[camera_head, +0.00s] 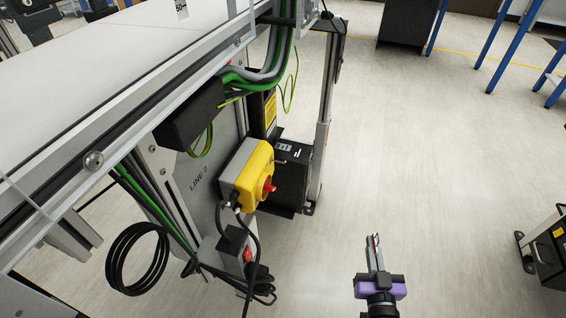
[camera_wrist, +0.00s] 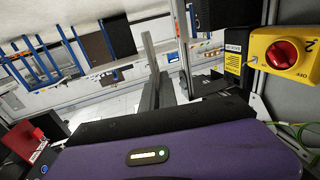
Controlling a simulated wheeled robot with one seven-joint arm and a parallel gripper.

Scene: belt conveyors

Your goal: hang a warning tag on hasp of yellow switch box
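The yellow switch box (camera_head: 254,170) with a red rotary knob (camera_head: 268,187) is mounted on the side of the conveyor frame. A small metal piece, seemingly the hasp (camera_head: 281,161), sticks out at its upper right. The box also shows at the right edge of the wrist view (camera_wrist: 262,45). My gripper (camera_head: 375,242) is over open floor, to the right of and apart from the box. A thin red and white sliver shows at its fingertips; I cannot tell whether it is the warning tag. The two fingers also show in the wrist view (camera_wrist: 165,62), with a narrow gap between them.
Black cable loops (camera_head: 137,258) hang below the conveyor (camera_head: 130,65). A black box (camera_head: 292,178) and a frame leg (camera_head: 323,120) stand behind the switch box. A dark cart (camera_head: 548,250) is at the right edge. The floor between is clear.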

